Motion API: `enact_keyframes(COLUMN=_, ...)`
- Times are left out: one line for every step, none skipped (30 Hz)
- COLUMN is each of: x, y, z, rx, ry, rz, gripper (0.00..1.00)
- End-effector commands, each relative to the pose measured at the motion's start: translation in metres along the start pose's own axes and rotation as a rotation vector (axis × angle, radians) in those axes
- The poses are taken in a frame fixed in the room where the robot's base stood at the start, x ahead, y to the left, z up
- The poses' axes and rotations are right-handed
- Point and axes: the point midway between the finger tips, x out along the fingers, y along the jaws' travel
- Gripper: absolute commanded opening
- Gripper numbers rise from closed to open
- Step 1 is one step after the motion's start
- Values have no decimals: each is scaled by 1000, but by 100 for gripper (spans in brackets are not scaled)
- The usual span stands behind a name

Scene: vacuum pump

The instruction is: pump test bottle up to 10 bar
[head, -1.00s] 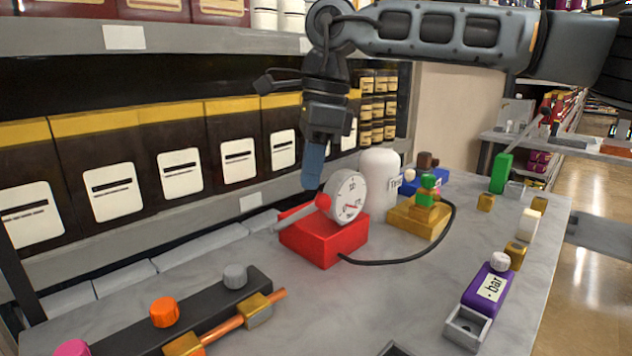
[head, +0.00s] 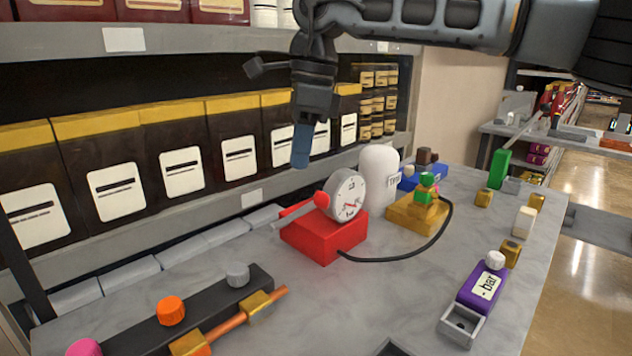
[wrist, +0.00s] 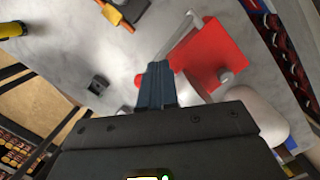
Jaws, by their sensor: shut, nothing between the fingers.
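The red pump (head: 325,243) stands on the grey table with a round white gauge (head: 347,194) on top. Its dial is too small to read. The pump lever (head: 295,211) slants down to the left, with a red knob (head: 321,199) near the gauge. The white test bottle (head: 379,178) stands upright behind it, beside a yellow block valve (head: 418,217) with a green top. A black hose joins pump and valve block. My gripper (head: 301,165) is shut and empty, pointing down above and left of the knob. In the wrist view its blue fingers (wrist: 156,67) show beside the red pump (wrist: 213,60).
A black rail with an orange knob (head: 171,310) and a grey knob (head: 237,274) lies at the front left. Shelved boxes (head: 180,160) stand close behind my gripper. Table between rail and purple block is mostly clear.

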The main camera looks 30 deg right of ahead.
Motion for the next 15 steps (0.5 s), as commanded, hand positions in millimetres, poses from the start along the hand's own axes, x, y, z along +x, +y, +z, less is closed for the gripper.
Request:
enact_keyframes(x=-7, y=-2, z=4, rx=0, ry=0, rz=0, gripper=0)
enact_keyframes(x=-9, y=-4, z=5, rx=-1, ry=0, rz=0, gripper=0)
enact_keyframes(x=-12, y=-6, z=7, rx=-1, ry=0, rz=0, gripper=0)
enact_keyframes(x=-14, y=-7, z=8, rx=0, ry=0, rz=0, gripper=0)
enact_keyframes(x=-15, y=-8, z=9, rx=0, ry=0, rz=0, gripper=0)
enact_keyframes(x=-17, y=-10, z=11, rx=-1, ry=0, rz=0, gripper=0)
enact_keyframes(x=-18, y=-11, z=12, rx=-1, ry=0, rz=0, gripper=0)
enact_keyframes(x=-19, y=-12, z=13, rx=-1, ry=0, rz=0, gripper=0)
enact_keyframes(x=-20, y=-13, z=14, rx=0, ry=0, rz=0, gripper=0)
enact_keyframes(x=-21, y=-14, z=14, rx=0, ry=0, rz=0, gripper=0)
enact_keyframes(x=-21, y=-14, z=15, rx=0, ry=0, rz=0, gripper=0)
enact_keyframes(x=-21, y=-14, z=15, rx=0, ry=0, rz=0, gripper=0)
enact_keyframes(x=-20, y=-15, z=15, rx=0, ry=0, rz=1, gripper=0)
enact_keyframes(x=-20, y=-15, z=15, rx=0, ry=0, rz=0, gripper=0)
enact_keyframes(x=-20, y=-15, z=15, rx=-1, ry=0, rz=0, gripper=0)
